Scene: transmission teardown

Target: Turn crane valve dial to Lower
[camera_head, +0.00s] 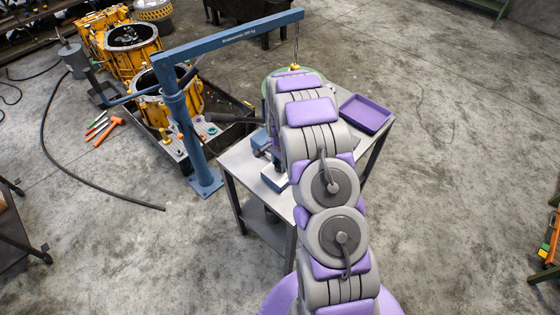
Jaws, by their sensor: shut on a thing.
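The blue crane stands left of centre, with an upright post (181,125) and a long boom (235,36) reaching right. Its chain and yellow hook (295,67) hang from the boom's end, just above the far end of my arm. I cannot make out the valve dial or its Lower mark. My arm rises from the bottom of the view past the table, and its own links hide the gripper, so neither the jaws nor anything in them shows.
A grey worktable (240,165) stands partly behind my arm. It bears a purple tray (365,113), a blue-grey device (274,179) and a partly hidden green round part (270,82). Yellow transmission housings (131,48) and orange-handled tools (109,130) lie left.

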